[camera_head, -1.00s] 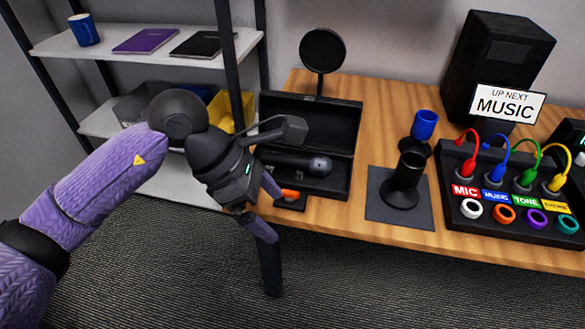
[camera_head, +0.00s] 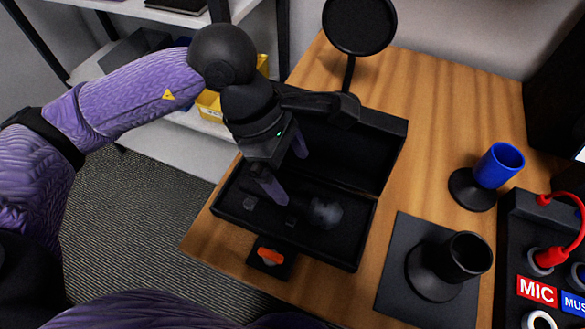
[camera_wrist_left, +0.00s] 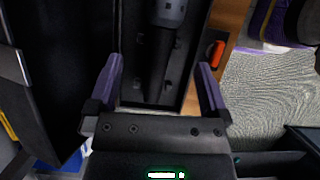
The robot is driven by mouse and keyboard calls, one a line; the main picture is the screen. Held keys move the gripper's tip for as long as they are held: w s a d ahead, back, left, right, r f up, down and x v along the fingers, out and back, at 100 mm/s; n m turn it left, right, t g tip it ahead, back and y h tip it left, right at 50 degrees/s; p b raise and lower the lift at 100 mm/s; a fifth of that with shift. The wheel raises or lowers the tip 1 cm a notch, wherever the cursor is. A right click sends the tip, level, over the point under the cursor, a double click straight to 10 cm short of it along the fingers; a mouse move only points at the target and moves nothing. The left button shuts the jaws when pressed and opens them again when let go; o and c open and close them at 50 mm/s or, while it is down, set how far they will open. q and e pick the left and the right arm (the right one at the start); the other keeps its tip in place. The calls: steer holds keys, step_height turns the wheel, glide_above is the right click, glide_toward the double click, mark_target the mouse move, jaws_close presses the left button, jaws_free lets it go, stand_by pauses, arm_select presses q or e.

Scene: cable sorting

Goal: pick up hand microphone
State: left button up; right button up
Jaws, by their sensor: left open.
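The hand microphone (camera_head: 325,212) lies in the black open case (camera_head: 368,240) on the wooden table. Its dark round head points right in the head view, and my gripper hides part of the handle. My left gripper (camera_head: 285,173) is open above the case, its purple fingers reaching down over the handle side. In the left wrist view the microphone's dark handle (camera_wrist_left: 158,62) runs between and beyond the two open fingers (camera_wrist_left: 160,72), with its grey head at the top edge. The gripper holds nothing. My right gripper is not in view.
The case lid (camera_head: 375,150) stands up behind the gripper, near a round black disc on a stand (camera_head: 358,22). An orange item (camera_head: 270,257) lies at the case's front. A black cup holder (camera_head: 460,258), a blue cup (camera_head: 498,165) and a cable panel (camera_head: 520,230) stand right.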

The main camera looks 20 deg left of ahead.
mark_target(304, 200)
arm_select(q)
steer(key=b+x, duration=0.2)
steer(key=x, duration=0.2)
steer(key=b+x, duration=0.1)
steer(key=x, duration=0.4)
steer(key=shift+s+a+b, duration=0.2)
steer(key=shift+a+b, duration=0.05)
steer(key=shift+b, duration=0.15)
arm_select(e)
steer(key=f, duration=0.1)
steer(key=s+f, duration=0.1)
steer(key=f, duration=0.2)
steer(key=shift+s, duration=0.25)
arm_select(q)
jaws_close()
steer(key=shift+r, duration=0.1)
